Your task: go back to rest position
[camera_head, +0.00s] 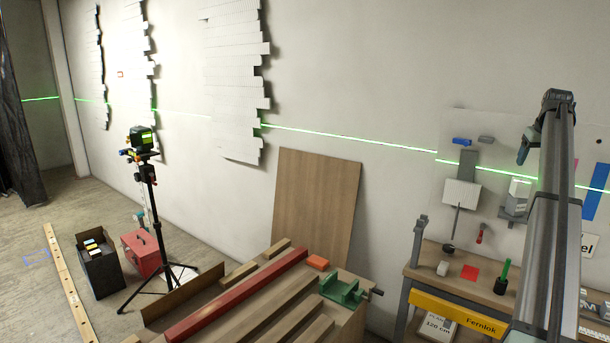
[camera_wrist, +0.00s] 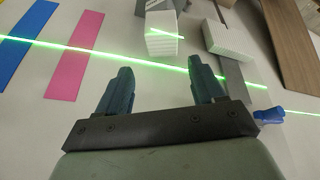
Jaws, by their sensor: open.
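My gripper (camera_head: 525,146) hangs from my raised arm at the right of the head view, in front of the wall panel. In the wrist view its two dark teal fingers (camera_wrist: 160,80) are spread apart with nothing between them. Beyond the fingertips, a white ribbed block (camera_wrist: 162,42) and a second white ribbed piece (camera_wrist: 228,40) are fixed at the wall. The head view shows the second piece (camera_head: 462,193) on a grey strip and the first block (camera_head: 519,187) near my arm. My gripper appears apart from both.
A workbench (camera_head: 452,276) with a red square, a green marker in a cup and small blocks stands below the panel. A laser level on a tripod (camera_head: 148,190) casts a green line along the wall. A timber-covered bench (camera_head: 345,320) fills the front middle.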

